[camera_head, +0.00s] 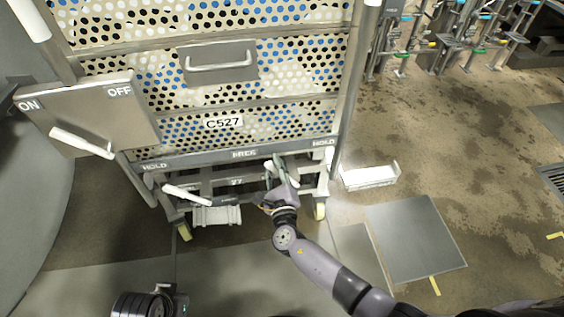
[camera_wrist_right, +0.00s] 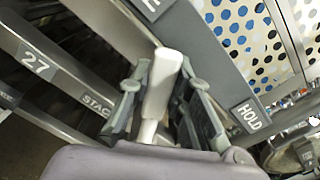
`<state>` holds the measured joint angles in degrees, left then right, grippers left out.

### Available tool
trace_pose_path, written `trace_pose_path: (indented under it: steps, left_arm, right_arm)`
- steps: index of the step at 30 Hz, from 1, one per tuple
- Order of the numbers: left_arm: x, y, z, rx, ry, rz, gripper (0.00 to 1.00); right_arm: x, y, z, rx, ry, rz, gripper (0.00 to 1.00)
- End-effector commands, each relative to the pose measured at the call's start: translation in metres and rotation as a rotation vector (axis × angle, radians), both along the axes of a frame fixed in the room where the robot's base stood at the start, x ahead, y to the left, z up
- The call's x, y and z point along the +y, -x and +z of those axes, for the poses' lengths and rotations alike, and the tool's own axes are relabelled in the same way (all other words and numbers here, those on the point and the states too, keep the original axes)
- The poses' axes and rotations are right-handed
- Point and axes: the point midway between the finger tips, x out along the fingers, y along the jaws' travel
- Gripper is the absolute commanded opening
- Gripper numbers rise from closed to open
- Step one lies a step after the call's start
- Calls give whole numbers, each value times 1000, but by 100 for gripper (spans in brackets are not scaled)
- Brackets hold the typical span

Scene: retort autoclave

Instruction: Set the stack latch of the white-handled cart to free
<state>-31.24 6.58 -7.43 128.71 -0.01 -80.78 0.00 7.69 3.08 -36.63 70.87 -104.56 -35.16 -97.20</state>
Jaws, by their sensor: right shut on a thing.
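The cart (camera_head: 245,104), labelled C527, has perforated sides with blue, white and dark dots. Its lower rail (camera_head: 205,160) reads HOLD, FREE, HOLD from left to right. The stack latch is a lever with a white grip (camera_wrist_right: 162,80), seen in the right wrist view between the FREE plate's last letter and the right HOLD plate. My right gripper (camera_head: 279,172) is below the rail, between FREE and right HOLD, with its fingers closed around the grip. The gripper also shows in the wrist view (camera_wrist_right: 160,95). The lever's lower end is hidden by it.
An ON/OFF plate (camera_head: 90,108) with a white lever (camera_head: 82,142) stands at left. Another white-ended lever (camera_head: 187,195) sticks out under the cart. A white tray (camera_head: 370,177) lies right of the cart. A grey floor plate (camera_head: 415,240) lies at right, with open floor beyond.

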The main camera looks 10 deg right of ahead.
Motion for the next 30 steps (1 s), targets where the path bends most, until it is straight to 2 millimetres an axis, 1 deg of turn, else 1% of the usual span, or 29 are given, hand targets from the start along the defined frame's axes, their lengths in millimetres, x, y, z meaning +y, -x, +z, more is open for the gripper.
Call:
trace_pose_path:
  steps: [3, 9, 25, 26, 30]
  left_arm:
    - [0, 0, -2, 1, 0, 0, 0]
    - [0, -1, -4, 1, 1, 0, 0]
    - [0, -1, -4, 1, 1, 0, 0]
    - [0, -1, -4, 1, 1, 0, 0]
    - [0, -1, -5, 1, 1, 0, 0]
  right_arm:
    - [7, 1, -4, 0, 54, 2, 0]
    - [12, 1, -8, -2, 113, 2, 0]
    - [14, 1, -11, -2, 139, 4, 0]
    - [14, 1, -11, -2, 139, 4, 21]
    - [14, 1, -11, -1, 137, 4, 30]
